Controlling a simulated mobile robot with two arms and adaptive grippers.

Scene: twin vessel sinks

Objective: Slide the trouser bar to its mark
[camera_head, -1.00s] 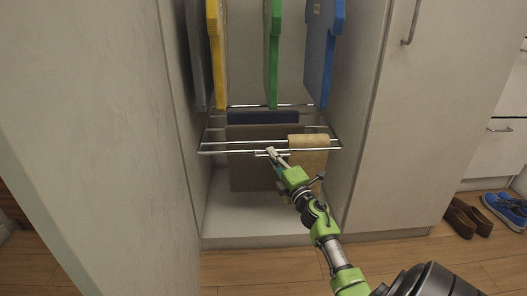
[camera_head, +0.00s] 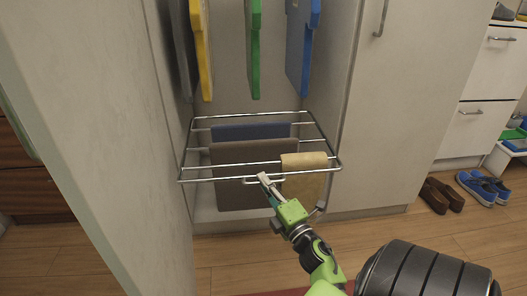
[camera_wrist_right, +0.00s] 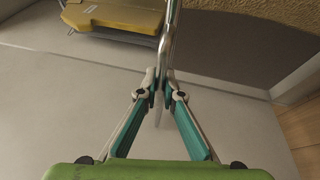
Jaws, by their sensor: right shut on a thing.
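The trouser bar (camera_head: 212,178) is a chrome wire rack low in the open wardrobe, standing partly out from the back wall. Folded blue (camera_head: 250,132), brown (camera_head: 240,190) and tan (camera_head: 303,175) trousers hang over its rails. My right gripper (camera_head: 264,180) is at the middle of its front rail, shut on the small bar handle there. In the right wrist view the fingers (camera_wrist_right: 164,98) close around a chrome rod (camera_wrist_right: 169,40). I cannot make out a mark. My left gripper is not in view.
Grey, yellow (camera_head: 202,50), green (camera_head: 253,50) and blue (camera_head: 302,50) garments hang above the rack. Wardrobe side panels stand close at left and right. Brown shoes (camera_head: 441,196) and blue shoes (camera_head: 483,187) lie on the floor at right. The wardrobe floor below is clear.

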